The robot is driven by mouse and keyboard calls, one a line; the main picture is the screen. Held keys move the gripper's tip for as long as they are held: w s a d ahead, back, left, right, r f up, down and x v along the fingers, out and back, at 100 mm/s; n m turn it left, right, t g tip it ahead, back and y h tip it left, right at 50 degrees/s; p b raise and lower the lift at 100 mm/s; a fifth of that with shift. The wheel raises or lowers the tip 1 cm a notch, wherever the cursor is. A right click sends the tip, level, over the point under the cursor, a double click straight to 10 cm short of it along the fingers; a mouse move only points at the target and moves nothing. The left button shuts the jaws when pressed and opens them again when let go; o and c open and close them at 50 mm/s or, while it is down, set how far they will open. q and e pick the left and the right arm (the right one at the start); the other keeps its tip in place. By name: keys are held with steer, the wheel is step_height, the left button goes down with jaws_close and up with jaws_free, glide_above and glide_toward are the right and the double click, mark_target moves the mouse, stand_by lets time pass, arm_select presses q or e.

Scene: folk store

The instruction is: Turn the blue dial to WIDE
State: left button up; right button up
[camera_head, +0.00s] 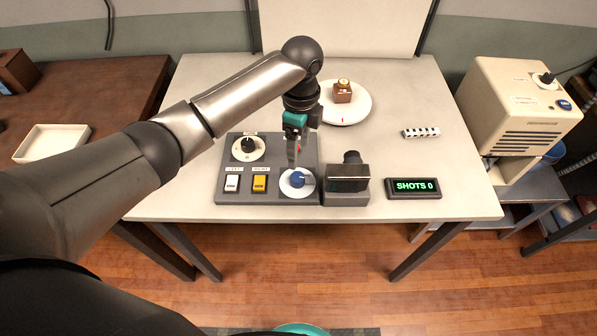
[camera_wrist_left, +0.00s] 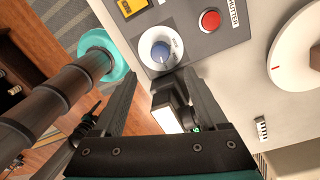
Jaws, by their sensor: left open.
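The blue dial (camera_head: 298,179) sits on a white disc at the lower right of the grey control panel (camera_head: 228,150). In the left wrist view the blue dial (camera_wrist_left: 160,51) shows beyond the fingertips, with a pale pointer mark on it. Its labels are too small to read. My left gripper (camera_head: 294,158) points down just above and behind the dial. In the left wrist view its fingers (camera_wrist_left: 158,85) are spread, with nothing held between them. I see a gap between the fingers and the dial there. My right gripper is not in view.
The panel also has a black knob (camera_head: 248,144), a white switch (camera_head: 232,184), a yellow switch (camera_head: 259,184) and a red shutter button (camera_wrist_left: 209,20). A camera (camera_head: 349,177) stands right beside the dial.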

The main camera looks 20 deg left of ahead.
mark_target(298, 177)
arm_select(q)
steer(key=f, duration=0.6)
steer(key=f+b, duration=0.1)
steer(key=f, duration=0.2)
steer(key=shift+s+f, duration=0.25)
steer(key=shift+c, duration=0.2)
jaws_close()
